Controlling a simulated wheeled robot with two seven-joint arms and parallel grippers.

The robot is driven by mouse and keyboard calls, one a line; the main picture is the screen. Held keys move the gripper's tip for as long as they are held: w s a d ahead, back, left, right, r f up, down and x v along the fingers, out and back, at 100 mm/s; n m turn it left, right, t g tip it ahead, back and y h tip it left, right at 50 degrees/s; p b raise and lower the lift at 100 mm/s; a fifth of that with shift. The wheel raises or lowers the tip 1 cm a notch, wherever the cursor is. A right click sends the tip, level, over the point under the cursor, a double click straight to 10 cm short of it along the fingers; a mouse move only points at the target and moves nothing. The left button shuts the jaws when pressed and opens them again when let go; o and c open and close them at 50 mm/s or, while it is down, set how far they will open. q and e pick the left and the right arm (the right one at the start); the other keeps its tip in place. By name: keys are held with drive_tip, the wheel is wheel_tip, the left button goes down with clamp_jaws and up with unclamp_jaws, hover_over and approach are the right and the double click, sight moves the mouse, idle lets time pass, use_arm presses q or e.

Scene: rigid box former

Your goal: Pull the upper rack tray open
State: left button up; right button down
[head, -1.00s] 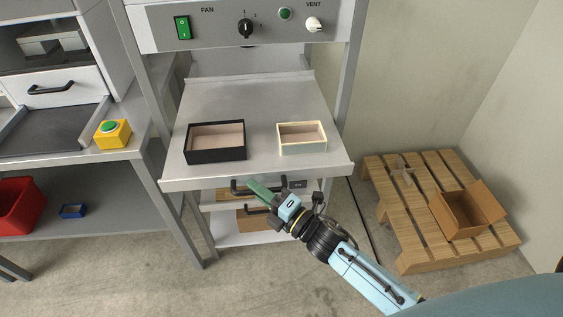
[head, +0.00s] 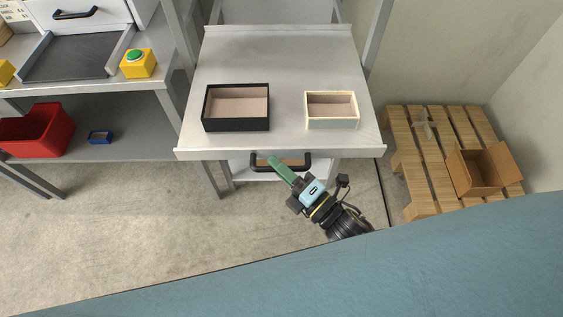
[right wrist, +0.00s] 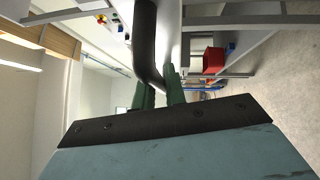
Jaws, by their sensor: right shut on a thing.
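The upper rack tray (head: 240,172) sits under the bench top, its pale front showing just below the bench's front edge. Its black bar handle (head: 306,163) is in front of it. The handle also shows in the right wrist view (right wrist: 146,38), where it runs down to the green fingers. My right gripper (head: 275,161) reaches up from the lower right and is shut on this handle. The bench edge hides most of the tray, so I cannot tell how far out it is. My left gripper is in neither view.
A black open box (head: 237,127) and a cream open box (head: 331,124) stand on the bench top (head: 285,65). A wooden pallet (head: 410,155) with an open carton (head: 480,170) is at the right. A side bench with a yellow button box (head: 138,66) is at the left.

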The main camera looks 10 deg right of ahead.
drive_tip(key=shift+f, duration=0.1)
drive_tip(key=c, duration=1.5)
unclamp_jaws()
drive_tip(key=shift+o, duration=0.2)
drive_tip(key=v, duration=1.3)
drive_tip(key=shift+s+d, duration=0.1)
drive_tip(key=shift+d, duration=0.05)
